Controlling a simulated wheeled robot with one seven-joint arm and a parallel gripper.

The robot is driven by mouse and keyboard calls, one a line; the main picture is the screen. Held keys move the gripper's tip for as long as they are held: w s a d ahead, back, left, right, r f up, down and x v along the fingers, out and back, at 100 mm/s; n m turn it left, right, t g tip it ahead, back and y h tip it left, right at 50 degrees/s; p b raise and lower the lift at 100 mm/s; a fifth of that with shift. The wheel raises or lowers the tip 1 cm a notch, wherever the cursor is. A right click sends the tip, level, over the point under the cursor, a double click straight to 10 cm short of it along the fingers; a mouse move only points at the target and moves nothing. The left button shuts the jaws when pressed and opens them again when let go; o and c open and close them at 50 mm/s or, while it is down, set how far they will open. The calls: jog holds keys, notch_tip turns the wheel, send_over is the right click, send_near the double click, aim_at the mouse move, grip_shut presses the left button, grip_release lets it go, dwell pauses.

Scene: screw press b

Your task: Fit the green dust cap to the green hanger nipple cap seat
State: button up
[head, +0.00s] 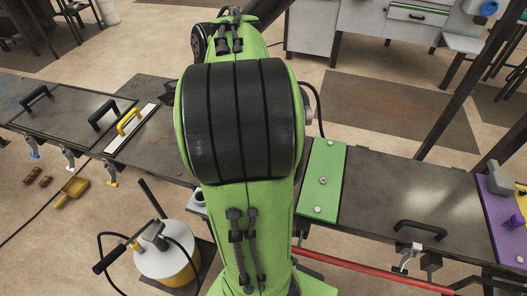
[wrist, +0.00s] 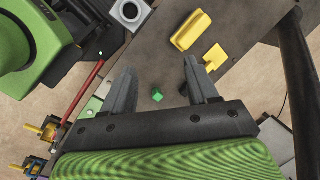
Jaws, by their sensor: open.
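A small green piece (wrist: 157,95), which looks like the green dust cap, shows in the wrist view between and beyond my fingers, over the dark bench top. My gripper (wrist: 160,68) is open, its two grey fingers spread to either side of this piece, and nothing is clamped. A green plate (head: 323,180) with several silver round fittings lies on the bench right of my arm in the head view. Part of a green plate also shows at the left in the wrist view (wrist: 98,104). I cannot tell which fitting is the cap seat. My arm hides my gripper in the head view.
In the wrist view, a yellow block (wrist: 190,31), a smaller yellow piece (wrist: 214,57) and a grey block with a round hole (wrist: 130,11) lie beyond my fingers. In the head view, a red bar (head: 370,270) runs along the front, and a purple plate (head: 500,215) is far right.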

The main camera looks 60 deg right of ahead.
jog(key=s+d+f+m+g, duration=0.1)
jog(key=s+d+f+m, duration=0.1)
jog(key=s+d+m, duration=0.4)
jog(key=s+d+f+m+g, duration=0.25)
jog(key=d+m, duration=0.25)
jog(key=d, duration=0.3)
jog(key=shift+t, duration=0.45)
jog(key=f+b, duration=0.1)
jog(key=f, duration=0.2)
jog(key=f+b, duration=0.2)
jog(key=f, duration=0.2)
jog(key=f+b, duration=0.1)
jog(key=f, duration=0.2)
jog(key=shift+w+a+f, duration=0.1)
jog(key=shift+w+f, duration=0.15)
jog(key=shift+w, duration=0.15)
notch_tip(320, 180, down, 5)
jog(key=b, duration=0.2)
jog(key=shift+w+f+b, duration=0.15)
jog(key=shift+b, duration=0.25)
jog(key=c, duration=1)
notch_tip(320, 180, up, 10)
jog(key=p, duration=0.4)
jog(key=shift+p, duration=0.3)
